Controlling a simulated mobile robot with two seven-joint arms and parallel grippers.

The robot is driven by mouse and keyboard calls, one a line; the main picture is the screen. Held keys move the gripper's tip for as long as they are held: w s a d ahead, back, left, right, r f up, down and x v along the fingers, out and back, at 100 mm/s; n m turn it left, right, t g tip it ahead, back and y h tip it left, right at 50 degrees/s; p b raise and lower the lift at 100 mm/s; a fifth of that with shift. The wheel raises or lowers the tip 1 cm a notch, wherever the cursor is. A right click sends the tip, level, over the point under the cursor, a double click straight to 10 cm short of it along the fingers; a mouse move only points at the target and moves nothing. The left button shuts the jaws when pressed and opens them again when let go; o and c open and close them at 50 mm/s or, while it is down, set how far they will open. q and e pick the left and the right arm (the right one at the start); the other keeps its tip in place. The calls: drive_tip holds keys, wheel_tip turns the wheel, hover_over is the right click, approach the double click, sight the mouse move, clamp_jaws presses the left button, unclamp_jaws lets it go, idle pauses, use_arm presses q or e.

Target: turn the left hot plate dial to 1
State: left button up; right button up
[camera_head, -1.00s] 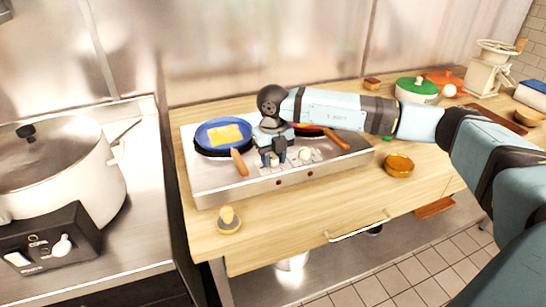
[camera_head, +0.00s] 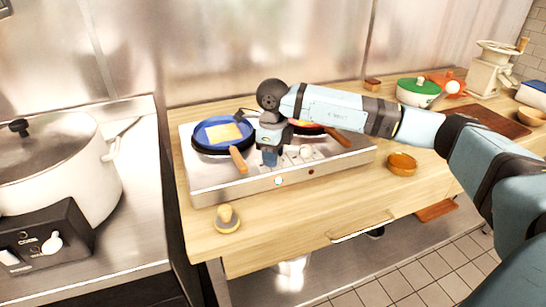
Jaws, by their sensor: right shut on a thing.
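The hot plate (camera_head: 214,189) is a wide steel unit on the wooden counter, with a blue pan (camera_head: 207,134) on its left and a second pan (camera_head: 306,129) on its right, partly behind my arm. My right gripper (camera_head: 270,160) points down at the middle of the hot plate's top and is shut. The left dial is hidden at its fingers, and it appears to be what the gripper holds; its setting cannot be read. The right dial (camera_head: 306,151) shows just to the right. The left front indicator light (camera_head: 278,181) glows white, and the right one (camera_head: 311,172) is red. My left gripper is not in view.
The blue pan holds a yellow slice (camera_head: 224,132), and its wooden handle (camera_head: 238,159) reaches close to my gripper's left. A round wooden-knobbed press (camera_head: 227,220) stands in front. An amber bowl (camera_head: 401,164) is at the right. A large pot (camera_head: 60,165) stands left.

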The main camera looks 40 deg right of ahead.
drive_tip(key=shift+n, duration=0.7)
drive_tip(key=shift+n+b, duration=0.3)
drive_tip(key=o, duration=0.9)
wheel_tip(320, 180, up, 14)
drive_tip(key=shift+f, duration=0.1)
